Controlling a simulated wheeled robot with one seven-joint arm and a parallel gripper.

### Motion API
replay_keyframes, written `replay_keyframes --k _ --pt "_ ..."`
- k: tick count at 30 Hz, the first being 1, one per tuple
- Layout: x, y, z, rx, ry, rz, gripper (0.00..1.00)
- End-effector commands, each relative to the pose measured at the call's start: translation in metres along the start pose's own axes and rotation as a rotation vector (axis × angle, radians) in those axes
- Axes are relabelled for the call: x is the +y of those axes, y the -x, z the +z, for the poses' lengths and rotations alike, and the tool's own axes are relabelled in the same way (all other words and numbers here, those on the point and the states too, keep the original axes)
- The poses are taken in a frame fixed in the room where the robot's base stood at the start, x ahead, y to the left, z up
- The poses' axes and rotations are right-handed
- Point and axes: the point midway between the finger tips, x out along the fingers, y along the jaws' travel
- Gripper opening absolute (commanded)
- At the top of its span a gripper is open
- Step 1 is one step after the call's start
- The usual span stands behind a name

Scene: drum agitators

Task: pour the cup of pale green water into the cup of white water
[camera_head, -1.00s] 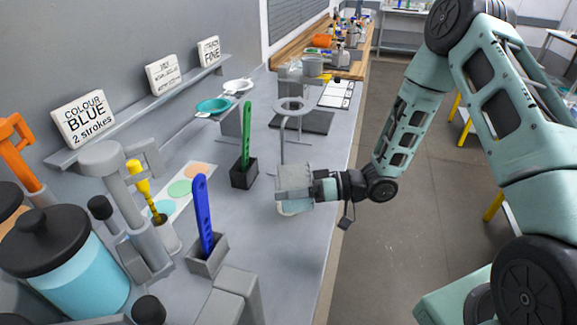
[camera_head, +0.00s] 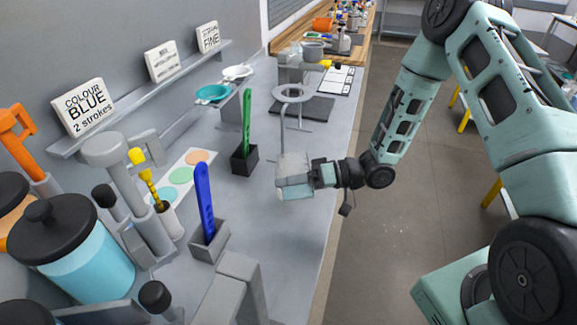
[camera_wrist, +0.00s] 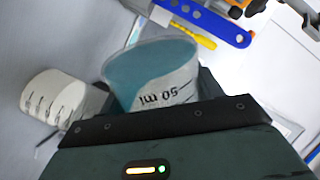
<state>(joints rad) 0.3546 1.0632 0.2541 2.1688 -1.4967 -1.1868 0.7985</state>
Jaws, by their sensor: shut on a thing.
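My gripper (camera_head: 294,175) is over the grey bench near its right edge, shut on a clear cup. In the wrist view the held cup (camera_wrist: 178,88) has black "50 ml" marking and teal-green water inside. Its water line runs slanted to the cup wall, so the cup looks tilted. A second cup (camera_wrist: 58,97), whitish with dark graduation marks, stands to the left of the held cup, close to it. In the head view my gripper mostly hides both cups. I cannot tell whether any water is running out.
A blue tool (camera_head: 205,202) and a green tool (camera_head: 246,125) stand in holders left of my gripper. A ring stand (camera_head: 293,93) is behind it. A jar of blue liquid (camera_head: 88,272) is at near left. The bench in front of my gripper is clear.

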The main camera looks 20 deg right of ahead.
Motion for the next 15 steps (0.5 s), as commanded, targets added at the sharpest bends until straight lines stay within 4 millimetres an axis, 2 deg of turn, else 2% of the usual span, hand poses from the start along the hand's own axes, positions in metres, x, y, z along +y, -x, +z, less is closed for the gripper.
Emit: replay_keyframes --k 15 --pt "0.0019 -0.0005 0.0028 -0.015 -0.067 -0.001 0.41"
